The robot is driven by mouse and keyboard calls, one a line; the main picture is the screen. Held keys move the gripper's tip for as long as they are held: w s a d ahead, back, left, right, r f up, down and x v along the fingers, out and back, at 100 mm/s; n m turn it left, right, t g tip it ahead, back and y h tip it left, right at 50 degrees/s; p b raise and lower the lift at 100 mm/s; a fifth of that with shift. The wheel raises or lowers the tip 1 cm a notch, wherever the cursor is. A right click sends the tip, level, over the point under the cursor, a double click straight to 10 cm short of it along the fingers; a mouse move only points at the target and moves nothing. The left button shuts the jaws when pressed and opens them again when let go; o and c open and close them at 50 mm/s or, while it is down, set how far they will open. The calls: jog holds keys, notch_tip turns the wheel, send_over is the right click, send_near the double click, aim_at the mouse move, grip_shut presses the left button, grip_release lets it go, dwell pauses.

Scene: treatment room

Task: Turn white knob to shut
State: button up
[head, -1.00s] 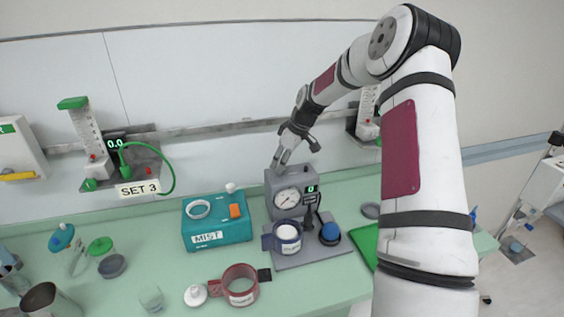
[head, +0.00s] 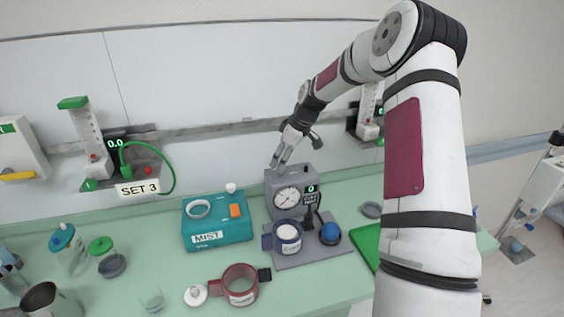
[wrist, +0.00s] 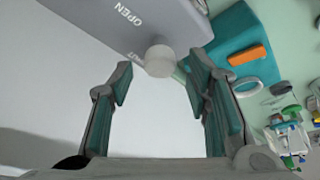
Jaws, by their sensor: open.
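A grey gauge box (head: 284,190) with a round dial and a green readout stands on the counter. In the wrist view its grey face (wrist: 125,18) carries the word OPEN and a second, partly covered label ending near the knob. The white knob (wrist: 160,61) sticks out from the lower edge of that face. My gripper (wrist: 160,80) is open, with one finger to each side of and just short of the knob, which lies centred between the tips. In the head view my gripper (head: 278,164) is at the box's upper back left; the knob cannot be made out there.
A teal MIST box (head: 218,233) stands left of the gauge box. A blue-banded cup (head: 287,238) and a blue ball (head: 330,232) are in front of it. A red-banded cup (head: 240,285) is nearer. A wall rail (head: 215,130) runs behind my gripper.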

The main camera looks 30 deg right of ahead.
jog(key=v, duration=1)
jog(key=shift+r, duration=0.3)
jog(key=shift+s, duration=0.15)
jog(key=s+a+r+m+h, duration=0.1)
jog(key=s+a+r, duration=0.45)
jog(key=a, duration=0.25)
jog(key=s+a+r+m+h, duration=0.1)
jog(key=s+a+r+h, duration=0.1)
jog(key=s+a+r, duration=0.5)
jog(key=s+a+f+m, duration=0.1)
jog(key=s+a, duration=0.2)
jog(key=s, duration=0.3)
jog(key=s+a+f+m+t+b, duration=0.1)
jog(key=s+a, duration=0.2)
jog(key=s, duration=0.3)
jog(key=s+a+f+m, duration=0.2)
jog(key=s+a, duration=0.1)
jog(key=s, duration=0.4)
jog(key=shift+a+t+y+b, duration=0.3)
jog(key=shift+t+y+b, duration=0.05)
jog(key=shift+t+y, duration=0.05)
jog(key=shift+s, duration=0.15)
